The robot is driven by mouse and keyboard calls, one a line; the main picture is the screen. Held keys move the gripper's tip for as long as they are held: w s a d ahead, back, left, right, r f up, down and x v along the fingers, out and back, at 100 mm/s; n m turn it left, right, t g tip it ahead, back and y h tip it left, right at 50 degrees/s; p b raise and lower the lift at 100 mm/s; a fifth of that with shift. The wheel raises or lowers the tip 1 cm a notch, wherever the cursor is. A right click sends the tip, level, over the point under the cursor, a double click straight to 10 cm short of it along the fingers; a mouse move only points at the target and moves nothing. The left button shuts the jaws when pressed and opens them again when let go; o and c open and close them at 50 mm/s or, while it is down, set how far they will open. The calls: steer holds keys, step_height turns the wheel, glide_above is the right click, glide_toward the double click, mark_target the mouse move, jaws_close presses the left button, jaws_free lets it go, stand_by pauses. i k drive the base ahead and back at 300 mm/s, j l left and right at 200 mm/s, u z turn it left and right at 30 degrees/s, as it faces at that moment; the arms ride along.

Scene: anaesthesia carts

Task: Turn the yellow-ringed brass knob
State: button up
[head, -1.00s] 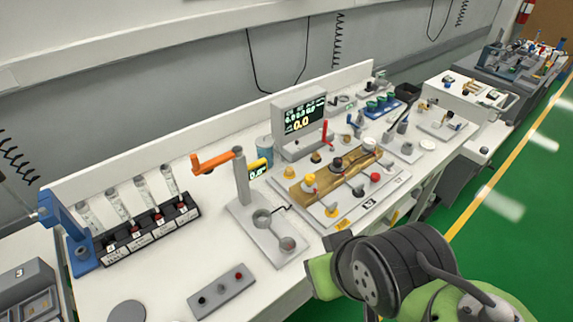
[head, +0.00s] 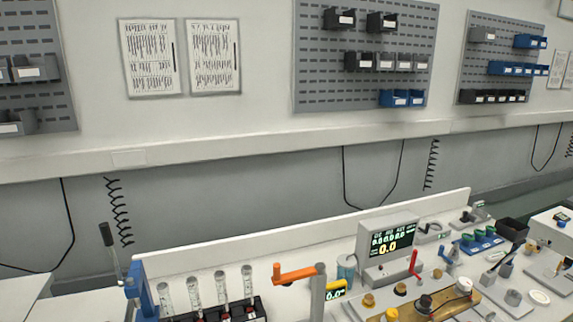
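A brass block (head: 452,310) carrying several knobs shows at the bottom right of the head view, cut off by the lower edge. A yellow knob (head: 391,314) sits at its left end, a black knob (head: 425,302) nearer its middle and a pale knob (head: 464,285) toward its right end. At this size I cannot tell which knob is brass with a yellow ring. My gripper is not in view.
A grey display box (head: 388,244) stands behind the knobs, with a red lever (head: 414,264) beside it. An orange-handled crank (head: 300,273) and a rack of clear tubes (head: 221,287) stand to the left. The wall with bin panels (head: 364,60) fills the upper view.

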mark_target(369, 298)
steer(key=i+l+u, duration=0.1)
steer(key=u, duration=0.3)
steer(key=l+u, duration=0.55)
steer(key=u, duration=0.25)
steer(key=i, duration=0.05)
